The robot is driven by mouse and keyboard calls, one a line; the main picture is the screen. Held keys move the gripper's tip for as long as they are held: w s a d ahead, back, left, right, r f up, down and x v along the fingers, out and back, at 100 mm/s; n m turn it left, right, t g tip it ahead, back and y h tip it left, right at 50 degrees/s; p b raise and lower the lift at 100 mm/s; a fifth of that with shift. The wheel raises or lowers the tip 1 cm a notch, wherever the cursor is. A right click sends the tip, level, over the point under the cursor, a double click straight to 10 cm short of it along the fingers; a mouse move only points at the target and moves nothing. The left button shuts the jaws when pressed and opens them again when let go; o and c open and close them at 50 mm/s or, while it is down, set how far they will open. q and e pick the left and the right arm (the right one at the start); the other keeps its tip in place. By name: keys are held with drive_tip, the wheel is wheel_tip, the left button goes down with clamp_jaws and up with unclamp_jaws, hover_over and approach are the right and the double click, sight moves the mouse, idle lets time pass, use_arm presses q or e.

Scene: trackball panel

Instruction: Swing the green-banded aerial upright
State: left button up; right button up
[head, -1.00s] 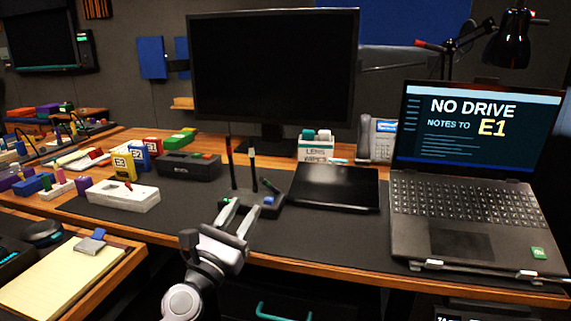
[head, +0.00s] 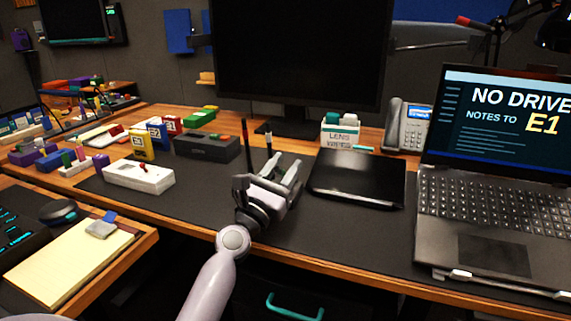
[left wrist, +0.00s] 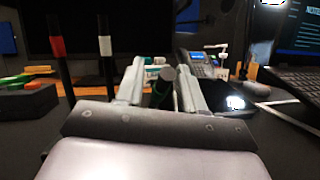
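My left gripper (head: 286,162) is over the dark aerial base on the desk mat and hides most of it in the head view. My right gripper is not in view.
A black tablet-like slab (head: 357,178) lies just right of the gripper, with a laptop (head: 490,215) beyond. A white box (head: 139,177) and a dark box (head: 207,147) lie left. A monitor (head: 298,55) stands behind. The front of the mat (head: 330,235) is clear.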

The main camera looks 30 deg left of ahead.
use_arm(q)
drive_tip(key=shift+w+r, duration=0.15)
drive_tip(key=shift+w, duration=0.2)
clamp_jaws()
